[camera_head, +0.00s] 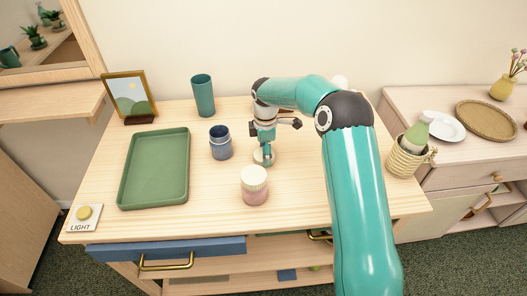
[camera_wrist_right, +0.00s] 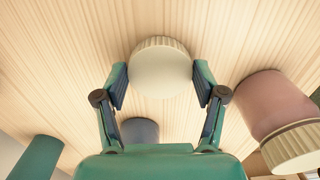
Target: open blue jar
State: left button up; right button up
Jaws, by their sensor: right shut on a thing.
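The blue jar (camera_head: 220,142) stands upright on the table with its dark mouth uncovered, left of my right gripper (camera_head: 264,152). It also shows in the right wrist view (camera_wrist_right: 140,131), partly hidden behind my gripper. My right gripper (camera_wrist_right: 162,82) is shut on a round cream lid (camera_wrist_right: 161,67), one finger on each side. The lid in the head view (camera_head: 259,156) is low over the table, between the blue jar and a pink jar. I cannot tell whether the lid touches the table. My left gripper is not in view.
The pink jar (camera_head: 255,192) with its cream lid on stands close in front of my right gripper. A teal cup (camera_head: 203,95), green tray (camera_head: 126,184), picture frame (camera_head: 127,94) and light button (camera_head: 84,214) are farther left. A basket (camera_head: 408,158) stands at the right.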

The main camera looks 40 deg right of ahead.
jog(key=shift+f, duration=0.15)
jog(key=o, duration=1.3)
